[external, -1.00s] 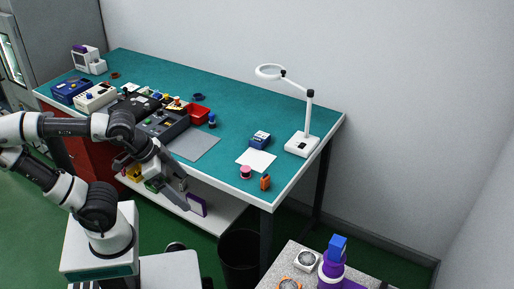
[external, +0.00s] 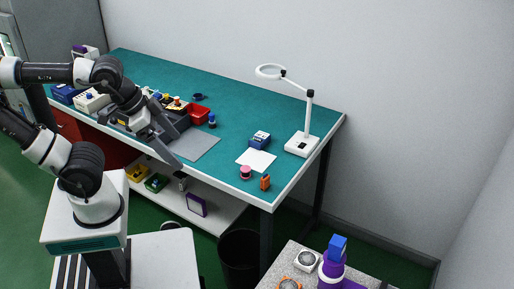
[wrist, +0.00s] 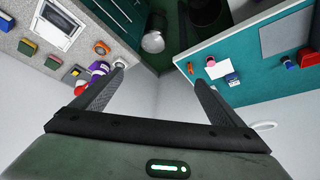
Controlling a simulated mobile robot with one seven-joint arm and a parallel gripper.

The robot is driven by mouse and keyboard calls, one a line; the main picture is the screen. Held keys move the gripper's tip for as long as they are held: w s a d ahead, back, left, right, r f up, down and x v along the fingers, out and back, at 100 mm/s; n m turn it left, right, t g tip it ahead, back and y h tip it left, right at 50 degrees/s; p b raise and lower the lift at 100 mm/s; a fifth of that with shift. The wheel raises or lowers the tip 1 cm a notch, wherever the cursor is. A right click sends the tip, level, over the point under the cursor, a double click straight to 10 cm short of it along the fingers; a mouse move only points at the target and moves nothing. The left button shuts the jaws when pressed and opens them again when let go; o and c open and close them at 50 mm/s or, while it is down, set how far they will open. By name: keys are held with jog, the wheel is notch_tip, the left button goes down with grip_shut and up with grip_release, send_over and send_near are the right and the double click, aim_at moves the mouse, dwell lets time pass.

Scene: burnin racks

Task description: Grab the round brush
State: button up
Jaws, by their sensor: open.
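No thing in view is clearly a round brush. A small upright piece with a blue top and dark lower part (external: 212,121) stands on the teal workbench (external: 240,110) beside the red bin; I cannot tell whether it is the brush. A pink and black round piece (external: 246,172) and a small orange piece (external: 265,182) stand near the bench's front right corner.
A red bin (external: 199,114), grey mat (external: 196,146), blue box (external: 260,138), white sheet (external: 257,160) and magnifier lamp (external: 301,145) are on the bench. A lower shelf (external: 222,211) holds several small things. A speckled side bench (external: 271,279) and dark waste bin (external: 239,252) stand in front.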

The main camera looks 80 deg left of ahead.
jog(key=c, duration=1.1)
jog(key=w+a+r+n+y+b, duration=0.1)
jog(key=w+a+n+b, duration=0.15)
jog(key=w+a, duration=0.55)
jog(key=n+g+y+b, duration=0.3)
jog(key=n+b, duration=0.1)
jog(key=n, duration=0.5)
send_over(211, 115)
jog(key=s+d, duration=0.4)
jog(key=d, duration=0.2)
notch_tip(211, 115, down, 18)
jog(key=shift+x, duration=9.05)
